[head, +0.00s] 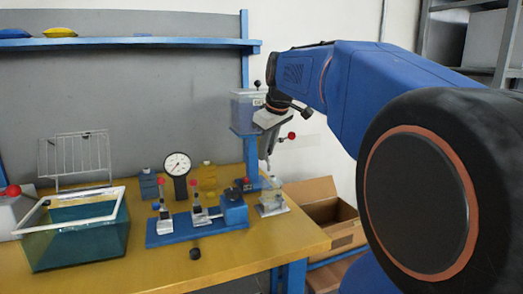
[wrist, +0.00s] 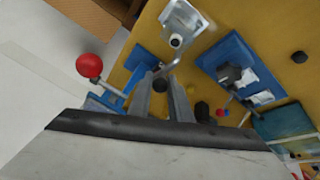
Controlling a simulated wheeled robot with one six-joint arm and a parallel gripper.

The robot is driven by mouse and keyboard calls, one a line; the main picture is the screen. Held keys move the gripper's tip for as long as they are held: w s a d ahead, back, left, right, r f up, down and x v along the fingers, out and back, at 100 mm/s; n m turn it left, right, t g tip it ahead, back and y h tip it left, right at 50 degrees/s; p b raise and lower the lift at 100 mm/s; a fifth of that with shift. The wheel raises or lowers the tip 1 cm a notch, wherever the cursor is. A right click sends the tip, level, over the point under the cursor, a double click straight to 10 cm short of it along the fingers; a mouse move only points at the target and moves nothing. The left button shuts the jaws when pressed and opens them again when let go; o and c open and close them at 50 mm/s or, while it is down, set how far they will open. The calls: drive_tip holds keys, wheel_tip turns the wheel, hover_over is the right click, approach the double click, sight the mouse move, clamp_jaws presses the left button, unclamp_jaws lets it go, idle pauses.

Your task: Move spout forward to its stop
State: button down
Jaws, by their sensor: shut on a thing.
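My gripper (head: 267,153) points down in front of the blue post, below the clear hopper box (head: 245,108). In the wrist view its two grey fingers (wrist: 162,88) are shut, with a dark knob-like part between the tips. The spout (wrist: 187,59), a thin bent grey tube, runs from beside the fingertips up toward a pale metal fixture with a small round cup (wrist: 176,40). The fingers hide part of the held piece, so how it joins the spout is unclear. I cannot tell how far the spout is from its stop.
A red ball on a rod (wrist: 89,66) stands close left of my fingers in the wrist view. A blue clamp plate (head: 180,232), a dial gauge (head: 178,165) and a teal water tank (head: 72,235) occupy the yellow bench (head: 240,262). An open cardboard box (head: 320,205) is at the right.

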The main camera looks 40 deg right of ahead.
drive_tip(key=shift+s+d+n+y, duration=0.15)
drive_tip(key=shift+d+n+y, duration=0.2)
drive_tip(key=shift+n, duration=0.35)
drive_tip(key=shift+d, duration=0.1)
drive_tip(key=c, duration=1.6)
unclamp_jaws()
drive_tip(key=shift+r, duration=0.1)
drive_tip(key=v, duration=1.7)
drive_tip(key=shift+s, duration=0.25)
